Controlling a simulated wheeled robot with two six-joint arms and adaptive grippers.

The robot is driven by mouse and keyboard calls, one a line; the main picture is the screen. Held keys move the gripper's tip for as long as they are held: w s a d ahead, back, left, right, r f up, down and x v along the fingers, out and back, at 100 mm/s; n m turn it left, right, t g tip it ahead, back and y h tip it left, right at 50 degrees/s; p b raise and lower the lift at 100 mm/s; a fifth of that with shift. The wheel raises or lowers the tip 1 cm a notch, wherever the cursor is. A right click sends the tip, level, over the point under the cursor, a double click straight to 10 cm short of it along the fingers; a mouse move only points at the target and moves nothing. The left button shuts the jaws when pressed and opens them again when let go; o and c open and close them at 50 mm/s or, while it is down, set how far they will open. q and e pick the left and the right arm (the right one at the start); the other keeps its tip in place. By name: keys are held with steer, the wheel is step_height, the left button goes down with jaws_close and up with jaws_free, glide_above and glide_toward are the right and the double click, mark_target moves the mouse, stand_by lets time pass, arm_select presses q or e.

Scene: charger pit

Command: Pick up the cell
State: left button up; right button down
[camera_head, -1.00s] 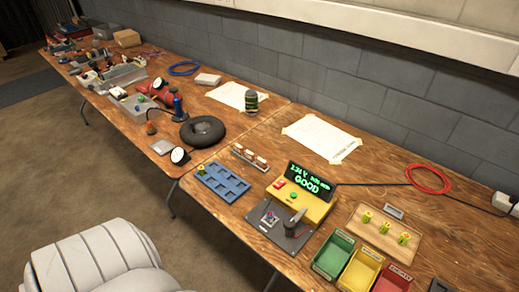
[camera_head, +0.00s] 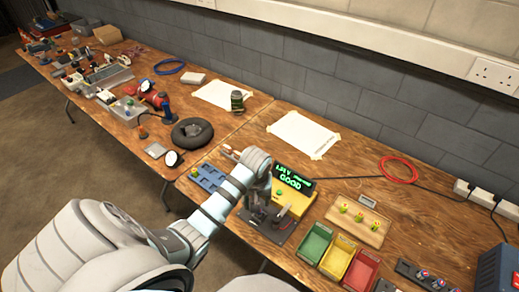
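My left arm reaches in from the lower left. Its dark gripper (camera_head: 262,212) points down over the black plate (camera_head: 280,236) of the tester. Its fingers are small and partly merged with the dark fixture, so I cannot tell whether they are open or shut. Any cell under the gripper is hidden. The yellow tester (camera_head: 298,201) has a lit green display (camera_head: 290,179) reading GOOD. Several small yellow-green cells (camera_head: 358,217) stand on a wooden board (camera_head: 373,236) to the right. Another small yellow-green piece (camera_head: 194,172) sits at the blue tray's left end. My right gripper is not in view.
The blue tray (camera_head: 209,181) is partly behind my arm. Green (camera_head: 315,242), yellow (camera_head: 337,256) and red (camera_head: 361,270) bins stand right of the tester. A dark blue box (camera_head: 497,270) is at the far right. Bare wood lies behind the tester, near the taped paper (camera_head: 303,134).

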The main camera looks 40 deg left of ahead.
arm_select(q)
steer(key=f, duration=0.3)
steer(key=w+f+b, duration=0.1)
steer(key=f, duration=0.2)
steer(key=w+f+b, duration=0.1)
steer(key=f, duration=0.2)
steer(key=shift+a+f, duration=0.25)
steer(key=shift+s, duration=0.1)
steer(key=shift+c, duration=0.6)
steer(key=shift+r, duration=0.1)
jaws_close()
